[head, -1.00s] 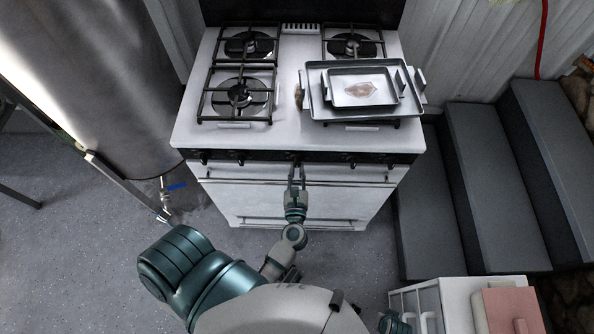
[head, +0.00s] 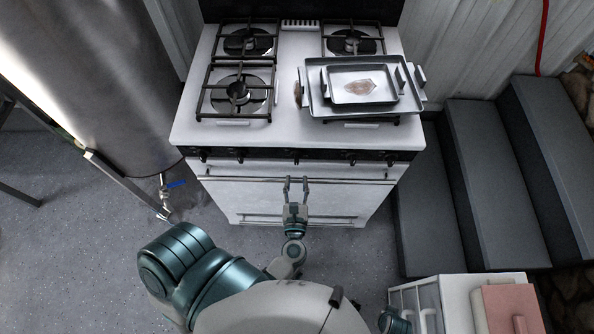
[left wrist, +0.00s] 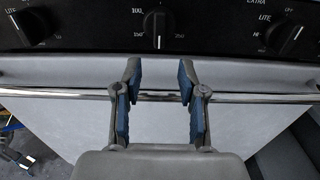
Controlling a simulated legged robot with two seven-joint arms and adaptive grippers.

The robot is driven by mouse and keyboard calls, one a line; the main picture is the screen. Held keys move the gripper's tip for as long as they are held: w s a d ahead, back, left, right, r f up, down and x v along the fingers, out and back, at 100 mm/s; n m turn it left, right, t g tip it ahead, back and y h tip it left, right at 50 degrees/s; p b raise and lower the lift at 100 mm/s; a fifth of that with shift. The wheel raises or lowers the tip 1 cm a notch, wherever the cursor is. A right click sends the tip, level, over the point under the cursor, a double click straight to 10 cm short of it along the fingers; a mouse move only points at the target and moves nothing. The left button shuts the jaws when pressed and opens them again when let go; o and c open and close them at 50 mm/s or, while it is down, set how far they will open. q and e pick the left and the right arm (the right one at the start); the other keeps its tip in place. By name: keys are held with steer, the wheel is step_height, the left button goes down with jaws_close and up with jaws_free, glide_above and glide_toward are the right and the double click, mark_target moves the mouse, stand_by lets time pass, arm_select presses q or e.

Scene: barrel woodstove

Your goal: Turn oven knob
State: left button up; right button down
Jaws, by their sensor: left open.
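The white oven (head: 270,205) stands ahead with a black control panel along its top front edge. The middle oven knob (head: 296,156) is black, and in the left wrist view this knob (left wrist: 158,28) points straight up and down between the marks 100, 150 and 250. My left gripper (head: 296,182) is open and empty in front of the oven door, below the panel. In the left wrist view its blue-padded fingers (left wrist: 158,80) lie below the middle knob, apart from it. Only a bit of my right arm shows at the bottom of the head view; its gripper is not seen.
A door handle bar (head: 345,181) crosses the oven front near my fingers. Other knobs (left wrist: 290,36) sit on both sides. Nested trays (head: 362,87) rest on the right burners. Dark steps (head: 430,215) are at right, a metal cylinder (head: 100,75) at left.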

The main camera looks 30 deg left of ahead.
arm_select(q)
steer(key=v, duration=0.7)
steer(key=shift+w, duration=0.1)
stand_by(0.4)
steer(key=w+d+f+m+t+h+p, duration=0.25)
steer(key=d+f+m+h, duration=0.4)
steer(key=m, duration=0.85)
steer(key=s+d+f+m+g+h, duration=0.1)
steer(key=d+f+m+g+h, duration=0.2)
steer(key=f+m, duration=0.3)
steer(key=s+d+f+m+g+h, duration=0.1)
steer(key=d+f+m+g+h, duration=0.15)
steer(key=f+m+h, duration=0.4)
steer(key=s+a+f+m+g+y+p, duration=0.2)
steer(key=s+a+f+m+g+y, duration=0.4)
steer(key=s+a+f+m+g, duration=0.4)
steer(key=s+a+f+m, duration=0.4)
steer(key=s+f+m, duration=0.1)
steer(key=f+m, duration=0.1)
steer(key=shift+f+m+g+y, duration=0.15)
steer(key=shift+m+g+y, duration=0.15)
steer(key=shift+m+g, duration=0.15)
arm_select(e)
steer(key=s+f, duration=0.4)
steer(key=f, duration=0.7)
steer(key=shift+s+d+f, duration=0.25)
steer(key=shift+f, duration=0.1)
